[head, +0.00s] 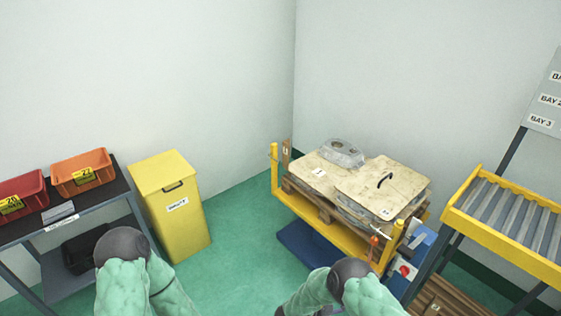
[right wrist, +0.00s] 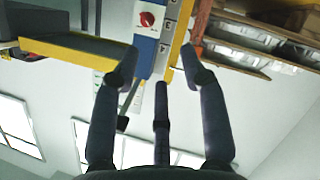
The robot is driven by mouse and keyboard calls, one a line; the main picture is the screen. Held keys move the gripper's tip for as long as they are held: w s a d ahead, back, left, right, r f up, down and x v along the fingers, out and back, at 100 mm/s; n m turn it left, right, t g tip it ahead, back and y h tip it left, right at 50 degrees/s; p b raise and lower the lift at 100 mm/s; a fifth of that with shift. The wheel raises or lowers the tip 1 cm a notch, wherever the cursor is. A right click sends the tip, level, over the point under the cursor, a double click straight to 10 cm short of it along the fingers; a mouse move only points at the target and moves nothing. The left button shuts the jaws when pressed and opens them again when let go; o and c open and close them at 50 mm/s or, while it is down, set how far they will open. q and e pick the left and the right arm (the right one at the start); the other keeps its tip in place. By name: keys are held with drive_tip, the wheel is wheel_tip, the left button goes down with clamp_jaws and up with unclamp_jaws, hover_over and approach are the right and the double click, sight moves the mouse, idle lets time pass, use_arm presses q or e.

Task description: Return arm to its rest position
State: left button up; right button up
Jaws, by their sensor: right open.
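My right gripper (right wrist: 158,70) shows in the right wrist view with its dark fingers spread apart. Nothing is between the fingers. In the head view my right arm (head: 350,288), in a pale green sleeve with a dark joint, is at the bottom right of centre. My left arm (head: 130,275) is at the bottom left, sleeved the same way. Its gripper is out of view. In the right wrist view, a blue and white box with a red disc (right wrist: 147,20) and a yellow post (right wrist: 178,45) lie beyond the fingertips.
A yellow-framed stand (head: 330,228) bears a pallet with cardboard sheets (head: 385,188) and a metal casting (head: 342,152). A yellow bin (head: 178,225), a bench with red (head: 22,198) and orange (head: 82,172) bins, and a roller conveyor (head: 510,215) stand around. Green floor (head: 240,230) is clear between.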

drive_tip(key=s+a+f+y, duration=0.3)
drive_tip(key=a+f+y, duration=0.2)
drive_tip(key=f+y, duration=0.45)
drive_tip(key=s+a+r+g+y, duration=0.2)
drive_tip(key=s+a+g+y, duration=0.1)
drive_tip(key=s, duration=0.6)
drive_tip(key=s+a+r+n+g+y+p, duration=0.1)
drive_tip(key=s+a+r+g+y, duration=0.1)
drive_tip(key=s, duration=0.7)
drive_tip(key=shift+s+a+r+g+y, duration=0.4)
drive_tip(key=shift+g+y, duration=0.2)
drive_tip(key=shift+y, duration=0.55)
